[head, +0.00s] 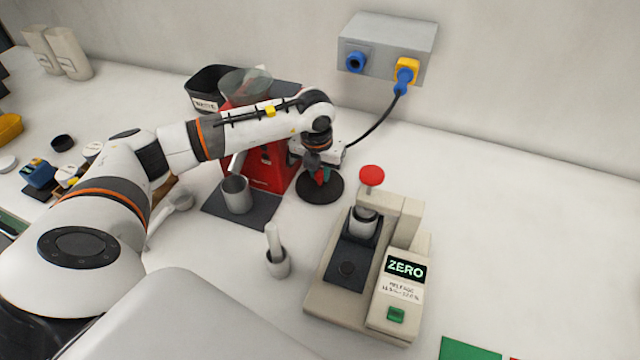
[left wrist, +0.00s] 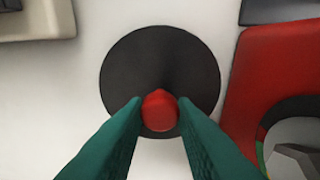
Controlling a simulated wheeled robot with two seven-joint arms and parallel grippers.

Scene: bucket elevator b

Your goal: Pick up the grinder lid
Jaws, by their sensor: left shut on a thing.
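The grinder lid (left wrist: 160,62) is a black round disc with a red knob (left wrist: 161,108) at its middle. In the left wrist view the two green fingers of my left gripper (left wrist: 160,112) are shut on the red knob. In the head view the lid (head: 322,191) is right of the red grinder (head: 262,172), and my left gripper (head: 323,176) is over it. I cannot tell whether the lid touches the table. The grinder has a clear hopper (head: 246,84) on top and is partly hidden by my left arm. My right gripper is not in view.
A beige tester (head: 335,283) with a ZERO display and red knob (head: 371,176) stands at right front. A metal cup (head: 238,195) stands on the dark mat before the grinder. A mortar with pestle (head: 278,264) is nearby. A grey wall box (head: 388,48) has a cable.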

